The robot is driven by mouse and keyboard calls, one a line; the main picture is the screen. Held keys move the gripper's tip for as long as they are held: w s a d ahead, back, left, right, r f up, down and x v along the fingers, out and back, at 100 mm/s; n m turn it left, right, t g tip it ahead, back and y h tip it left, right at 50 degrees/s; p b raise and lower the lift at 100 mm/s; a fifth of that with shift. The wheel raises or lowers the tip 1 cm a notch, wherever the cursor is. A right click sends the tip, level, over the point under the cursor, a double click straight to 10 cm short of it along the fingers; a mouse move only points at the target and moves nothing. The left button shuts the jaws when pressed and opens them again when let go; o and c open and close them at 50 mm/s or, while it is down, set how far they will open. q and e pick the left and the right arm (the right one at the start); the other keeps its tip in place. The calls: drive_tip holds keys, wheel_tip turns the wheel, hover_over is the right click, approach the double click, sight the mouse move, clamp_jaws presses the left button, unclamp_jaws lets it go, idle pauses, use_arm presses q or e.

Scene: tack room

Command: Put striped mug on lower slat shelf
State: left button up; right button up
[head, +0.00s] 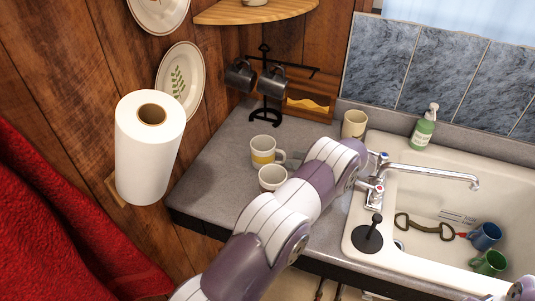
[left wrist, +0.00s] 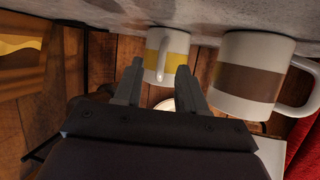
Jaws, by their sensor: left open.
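A white mug with a yellow band (head: 264,150) stands upright on the grey counter; it also shows in the left wrist view (left wrist: 175,50). A second white mug (head: 272,177) stands just in front of it. In the left wrist view this nearer mug (left wrist: 248,78) has a brown band. My left gripper (left wrist: 159,67) is open, its fingers framing the yellow-banded mug and its handle, with nothing held. In the head view my left arm mostly hides the gripper, beside the mugs. My right gripper is out of view.
A dark mug stand (head: 266,88) with two hanging mugs and a wooden rack (head: 308,106) stand at the back. A beige cup (head: 354,124) is by the sink (head: 400,155). A paper roll (head: 147,150) is at left. The counter left of the mugs is clear.

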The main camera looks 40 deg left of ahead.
sight(269, 155)
use_arm(q)
drive_tip(key=x, duration=0.3)
drive_tip(key=shift+s+a+r+p, duration=0.15)
drive_tip(key=shift+s+r+p, duration=0.1)
drive_tip(key=shift+p, duration=0.1)
drive_tip(key=shift+w+f, duration=0.15)
drive_tip(key=shift+w, duration=0.1)
clamp_jaws()
drive_tip(key=shift+s, duration=0.1)
